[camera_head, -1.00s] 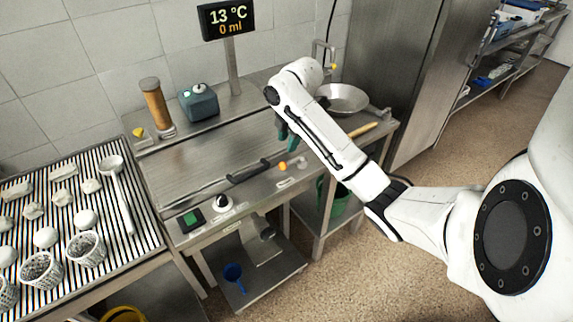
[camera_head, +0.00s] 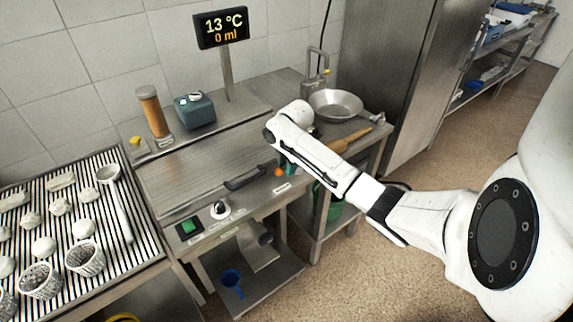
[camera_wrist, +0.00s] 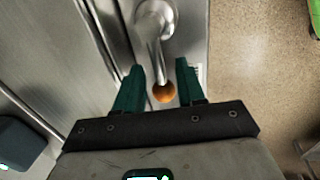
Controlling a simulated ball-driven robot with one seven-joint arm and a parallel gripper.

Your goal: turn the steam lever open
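The steam lever is a metal arm (camera_wrist: 150,38) ending in an orange ball knob (camera_wrist: 163,92). In the head view the knob (camera_head: 279,172) shows at the front edge of the steel counter, partly behind my gripper. My gripper (camera_wrist: 160,80) is open, its two green fingers on either side of the knob in the wrist view, with gaps visible. In the head view my gripper (camera_head: 286,166) is pointed down at the lever and mostly hidden by my arm. Whether a finger touches the knob I cannot tell.
A round dial (camera_head: 220,209) and a green switch (camera_head: 189,227) are further left. The display (camera_head: 224,25) reads 13 °C, 0 ml.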

